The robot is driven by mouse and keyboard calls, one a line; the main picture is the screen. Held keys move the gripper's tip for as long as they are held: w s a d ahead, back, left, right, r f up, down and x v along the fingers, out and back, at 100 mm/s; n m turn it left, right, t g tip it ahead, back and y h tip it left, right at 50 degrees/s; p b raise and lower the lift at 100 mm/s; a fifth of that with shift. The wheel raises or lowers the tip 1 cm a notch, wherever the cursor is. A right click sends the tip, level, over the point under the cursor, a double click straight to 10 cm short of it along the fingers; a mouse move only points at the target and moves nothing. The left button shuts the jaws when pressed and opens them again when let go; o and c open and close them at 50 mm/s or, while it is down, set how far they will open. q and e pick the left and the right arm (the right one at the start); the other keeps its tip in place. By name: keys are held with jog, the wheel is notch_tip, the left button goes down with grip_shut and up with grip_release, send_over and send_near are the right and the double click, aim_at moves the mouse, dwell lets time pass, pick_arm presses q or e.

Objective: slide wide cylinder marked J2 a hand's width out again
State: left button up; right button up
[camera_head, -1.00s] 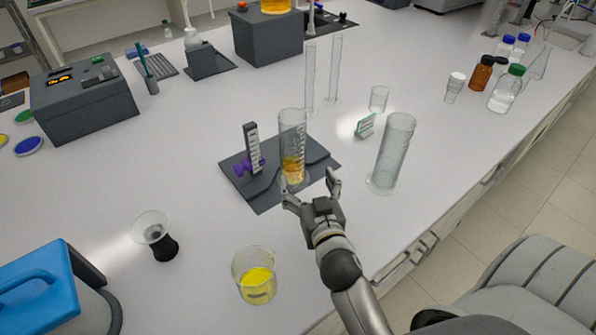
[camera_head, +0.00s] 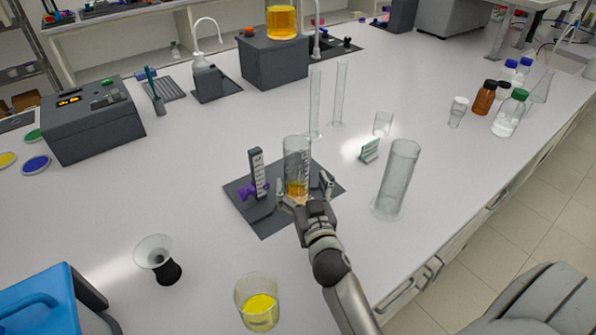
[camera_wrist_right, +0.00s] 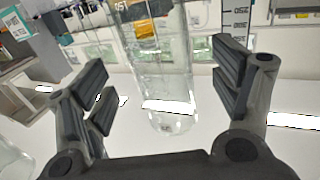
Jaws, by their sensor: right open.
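A wide clear graduated cylinder (camera_head: 297,155) with amber liquid at its bottom stands upright on a dark mat (camera_head: 270,222). A second wide cylinder (camera_head: 398,178), empty and clear, stands on the bench to its right. I cannot read a J2 mark on either. My right gripper (camera_head: 304,189) is open, low at the near side of the liquid-holding cylinder, one finger towards each side. In the right wrist view a clear cylinder (camera_wrist_right: 165,85) stands ahead between the spread fingers (camera_wrist_right: 170,85), with gaps on both sides. My left gripper is not in view.
A dark upright scale (camera_head: 257,172) with a purple piece stands left of the cylinder. A small sign (camera_head: 369,150), a small beaker (camera_head: 383,123) and two tall thin cylinders are behind. A beaker of yellow liquid (camera_head: 258,304) stands in front.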

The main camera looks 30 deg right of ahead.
jog(key=shift+p+x, duration=0.4)
jog(key=shift+x, duration=2.25)
jog(key=c, duration=1.5)
